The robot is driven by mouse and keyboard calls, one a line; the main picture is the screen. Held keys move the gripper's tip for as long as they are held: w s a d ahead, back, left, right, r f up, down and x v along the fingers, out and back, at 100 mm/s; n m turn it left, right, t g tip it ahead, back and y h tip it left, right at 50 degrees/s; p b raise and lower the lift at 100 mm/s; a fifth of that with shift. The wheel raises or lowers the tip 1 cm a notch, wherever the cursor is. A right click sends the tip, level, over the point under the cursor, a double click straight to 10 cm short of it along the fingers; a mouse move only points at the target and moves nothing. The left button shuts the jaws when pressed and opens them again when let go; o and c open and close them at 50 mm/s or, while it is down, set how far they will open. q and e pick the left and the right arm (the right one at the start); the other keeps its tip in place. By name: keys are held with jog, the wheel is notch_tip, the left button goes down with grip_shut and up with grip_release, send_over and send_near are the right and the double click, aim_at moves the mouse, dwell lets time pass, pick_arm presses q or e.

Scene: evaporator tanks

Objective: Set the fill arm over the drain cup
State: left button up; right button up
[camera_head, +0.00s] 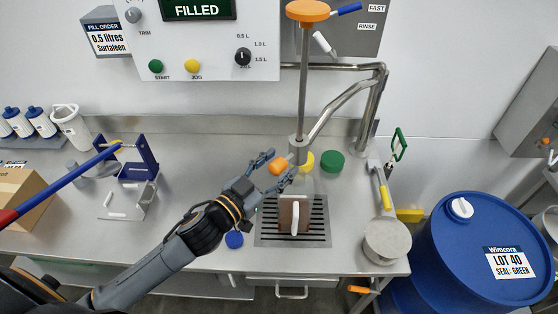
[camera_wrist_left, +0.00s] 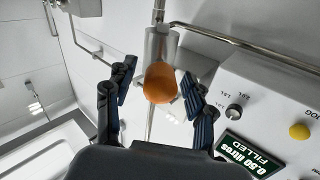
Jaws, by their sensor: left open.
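The fill arm (camera_head: 325,110) is a bent metal pipe that comes from the wall and ends in a vertical nozzle (camera_head: 297,150) with an orange grip (camera_head: 279,168). I cannot tell which item is the drain cup. My right gripper is not in view.
A round grey vessel (camera_head: 387,241) stands at the counter's front right edge, near a blue drum (camera_head: 470,250). A green cap (camera_head: 332,161) lies right of the nozzle. A blue stand (camera_head: 140,160) and white bracket (camera_head: 128,205) are on the left. The panel (camera_head: 205,50) reads FILLED.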

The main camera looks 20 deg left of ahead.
pick_arm(q)
jog(key=shift+w+d, duration=0.15)
jog(key=shift+w, duration=0.1)
grip_shut()
dwell(0.3)
